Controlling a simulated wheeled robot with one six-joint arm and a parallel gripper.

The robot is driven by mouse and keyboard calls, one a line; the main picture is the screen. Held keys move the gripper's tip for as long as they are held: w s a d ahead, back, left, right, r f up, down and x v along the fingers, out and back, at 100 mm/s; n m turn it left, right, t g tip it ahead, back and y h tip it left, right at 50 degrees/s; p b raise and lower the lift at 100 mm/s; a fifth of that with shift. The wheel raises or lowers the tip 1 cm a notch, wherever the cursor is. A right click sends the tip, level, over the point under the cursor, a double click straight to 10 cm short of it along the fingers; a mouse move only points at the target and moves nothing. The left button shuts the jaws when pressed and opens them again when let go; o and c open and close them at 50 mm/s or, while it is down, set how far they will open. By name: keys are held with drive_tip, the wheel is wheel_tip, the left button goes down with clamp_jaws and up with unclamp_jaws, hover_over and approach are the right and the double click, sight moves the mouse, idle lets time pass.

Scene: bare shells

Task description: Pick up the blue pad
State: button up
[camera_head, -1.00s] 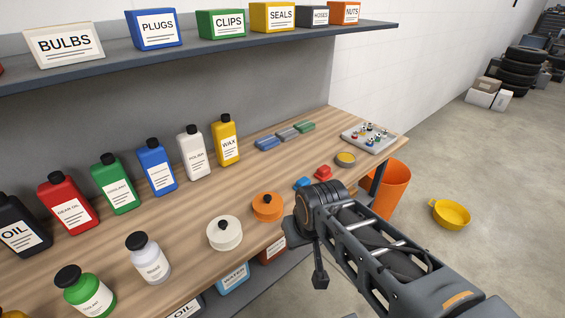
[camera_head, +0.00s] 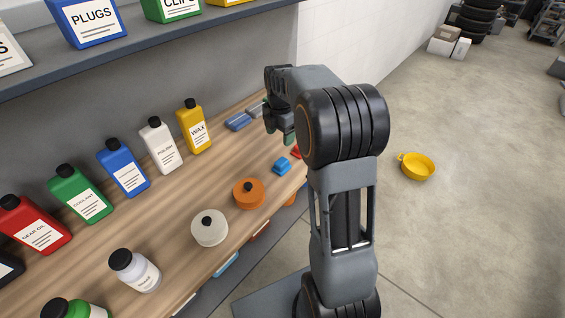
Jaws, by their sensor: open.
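The blue pad (camera_head: 238,121) lies flat on the wooden workbench (camera_head: 215,170), behind and right of the yellow wax bottle. It is in plain view and nothing touches it. My gripper (camera_head: 277,122) is open, above the bench to the right of the blue pad and apart from it. The grey pad (camera_head: 255,111) lies just beyond the blue one, partly hidden by my gripper. My arm hides most of the bench's far right end.
A row of bottles, with the yellow wax bottle (camera_head: 194,128) nearest the pad, stands along the back. A shelf (camera_head: 150,62) overhangs the bench.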

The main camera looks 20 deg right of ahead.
drive_tip(key=n+p, duration=0.1)
hover_over(281, 160)
drive_tip(key=f, duration=0.8)
drive_tip(key=shift+s+f, duration=0.15)
drive_tip(key=shift+s, duration=0.15)
drive_tip(key=shift+w+f+p, duration=0.15)
drive_tip(key=shift+f+p, duration=0.8)
drive_tip(key=shift+f, duration=2.05)
drive_tip(key=c, duration=1)
drive_tip(key=shift+r, duration=0.2)
